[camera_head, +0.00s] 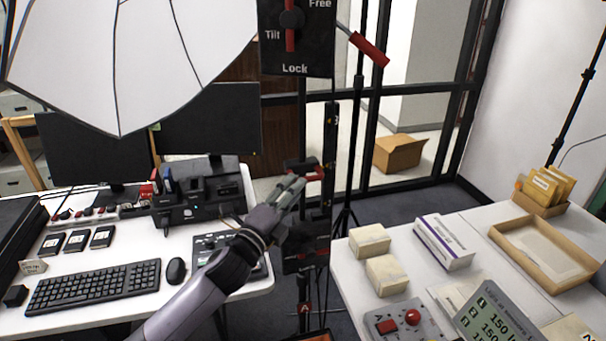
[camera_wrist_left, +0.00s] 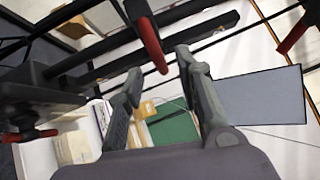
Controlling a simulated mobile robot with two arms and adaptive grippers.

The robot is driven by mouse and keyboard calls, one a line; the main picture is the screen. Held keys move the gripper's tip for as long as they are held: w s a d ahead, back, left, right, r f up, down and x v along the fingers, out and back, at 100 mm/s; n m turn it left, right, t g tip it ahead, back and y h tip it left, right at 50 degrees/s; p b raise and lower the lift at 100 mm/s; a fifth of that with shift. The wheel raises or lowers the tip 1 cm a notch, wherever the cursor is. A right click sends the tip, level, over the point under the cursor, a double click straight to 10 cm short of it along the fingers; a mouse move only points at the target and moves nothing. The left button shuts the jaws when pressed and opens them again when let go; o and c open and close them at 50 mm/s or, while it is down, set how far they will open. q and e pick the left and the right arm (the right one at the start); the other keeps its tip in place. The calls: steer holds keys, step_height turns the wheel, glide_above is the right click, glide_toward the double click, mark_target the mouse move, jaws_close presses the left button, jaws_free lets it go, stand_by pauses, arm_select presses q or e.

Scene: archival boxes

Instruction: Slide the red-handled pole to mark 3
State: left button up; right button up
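The black upright pole (camera_head: 329,150) stands at the middle of the head view, with small marks on its face too small to read surely. A red handle (camera_head: 312,174) juts from its side, close to my left gripper (camera_head: 296,186). In the left wrist view a red handle (camera_wrist_left: 151,44) lies ahead of and between the fingertips of my left gripper (camera_wrist_left: 158,68). The fingers are apart, and I see no grip on the handle. The fingertips partly hide the handle's mount in the head view. My right gripper is not in view.
A black panel (camera_head: 295,55) marked Tilt, Free and Lock hangs above, with another red handle (camera_head: 369,50) beside it. A desk with a keyboard (camera_head: 94,286) is at left. A table with small boxes (camera_head: 369,241) and a tray (camera_head: 545,255) is at right.

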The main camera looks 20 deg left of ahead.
arm_select(q)
steer(key=p+x, duration=0.1)
steer(key=x, duration=0.4)
steer(key=shift+c, duration=0.2)
jaws_close()
steer(key=shift+f, duration=0.1)
stand_by(0.6)
